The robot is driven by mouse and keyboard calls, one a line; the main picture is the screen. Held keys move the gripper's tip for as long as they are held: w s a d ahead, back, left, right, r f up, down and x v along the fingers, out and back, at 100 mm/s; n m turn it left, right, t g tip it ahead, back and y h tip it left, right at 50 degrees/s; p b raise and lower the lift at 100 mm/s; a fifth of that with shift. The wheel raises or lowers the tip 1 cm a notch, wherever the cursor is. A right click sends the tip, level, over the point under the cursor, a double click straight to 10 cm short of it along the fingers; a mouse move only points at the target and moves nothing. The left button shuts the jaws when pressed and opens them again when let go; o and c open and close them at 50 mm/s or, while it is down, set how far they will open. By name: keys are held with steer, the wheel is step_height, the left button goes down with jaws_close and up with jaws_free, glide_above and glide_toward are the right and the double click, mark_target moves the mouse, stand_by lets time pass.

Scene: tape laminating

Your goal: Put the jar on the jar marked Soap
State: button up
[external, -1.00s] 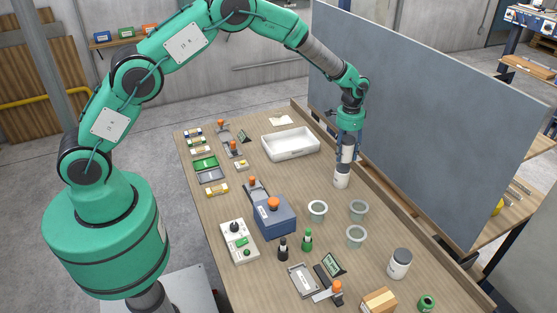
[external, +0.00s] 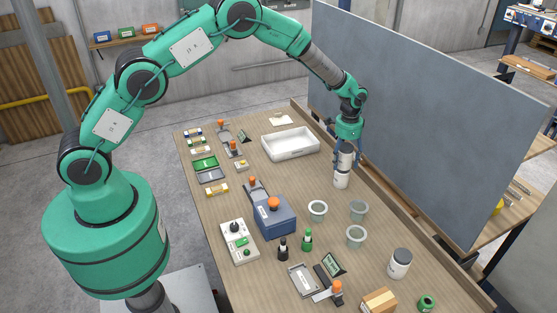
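My gripper (external: 347,158) is near the far right edge of the table, pointing down. Its fingers are on both sides of a white jar with a dark lid (external: 346,158), shut on it. Another white jar (external: 341,180) stands upright on the table right under the held jar. The held jar is directly over it, slightly to the right in the picture, and its bottom is at or very near the lower jar's top; I cannot tell if they touch. A third white jar with a dark lid (external: 400,263) stands at the front right. The labels are too small to read.
A tall grey panel (external: 420,110) stands close behind the gripper, beyond a wooden rail. A white tray (external: 290,144) is left of the jars. Several greenish cups (external: 357,210) stand nearer the front. A blue box with an orange knob (external: 275,218) is at the middle.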

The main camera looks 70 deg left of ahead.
mark_target(346, 146)
steer(key=shift+r, duration=0.2)
step_height(346, 146, up, 12)
steer(key=shift+a+f, duration=0.15)
steer(key=shift+f, duration=0.1)
steer(key=shift+r, duration=0.25)
stand_by(0.4)
stand_by(0.6)
